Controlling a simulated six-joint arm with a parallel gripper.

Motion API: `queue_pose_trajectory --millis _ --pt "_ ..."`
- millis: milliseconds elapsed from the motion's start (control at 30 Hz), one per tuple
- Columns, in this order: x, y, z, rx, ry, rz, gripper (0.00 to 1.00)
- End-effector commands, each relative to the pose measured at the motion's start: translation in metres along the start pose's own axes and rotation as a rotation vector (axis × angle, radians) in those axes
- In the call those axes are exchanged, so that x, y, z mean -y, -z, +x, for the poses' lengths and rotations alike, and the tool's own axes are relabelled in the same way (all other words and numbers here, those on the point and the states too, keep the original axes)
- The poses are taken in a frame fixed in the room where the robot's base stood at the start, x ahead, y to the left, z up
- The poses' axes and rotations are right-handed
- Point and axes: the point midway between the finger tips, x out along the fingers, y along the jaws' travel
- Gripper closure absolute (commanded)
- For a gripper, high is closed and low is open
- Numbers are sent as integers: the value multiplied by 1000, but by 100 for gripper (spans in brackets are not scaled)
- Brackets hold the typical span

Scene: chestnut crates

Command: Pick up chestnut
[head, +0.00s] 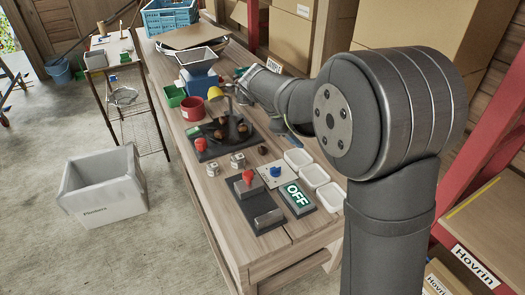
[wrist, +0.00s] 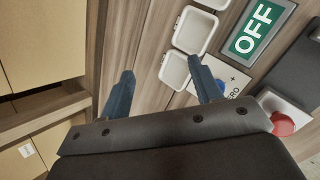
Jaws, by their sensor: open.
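In the head view, a small brown chestnut (head: 263,150) lies on the wooden bench. Other brown, round shapes, apparently chestnuts (head: 221,134), sit in a dark dish or plate behind it. My gripper (wrist: 161,88) is open and empty in the wrist view, its two blue fingers wide apart above the bench near the white trays. No chestnut shows between the fingers or elsewhere in the wrist view. In the head view my arm hides most of the gripper, so its exact distance from the chestnut cannot be told.
White trays (head: 315,176) line the bench's right side, beside an OFF sign (head: 297,197). A blue-knobbed plate (wrist: 226,72) and a red button (wrist: 284,122) are near my fingers. A red mug (head: 192,108) stands farther back. A white crate (head: 103,190) stands on the floor.

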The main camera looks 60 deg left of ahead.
Motion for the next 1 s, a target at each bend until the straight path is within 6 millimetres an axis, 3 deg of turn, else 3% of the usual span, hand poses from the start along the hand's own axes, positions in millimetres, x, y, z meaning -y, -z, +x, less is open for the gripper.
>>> queue_pose_trajectory --millis 300,500,733,1000 --pt "5 76 -25 -318 250 800 41" --pt "1 104 -43 -405 415 1139 41" --pt "1 117 -40 -423 475 1246 41" --pt "8 147 7 -419 473 1243 41"
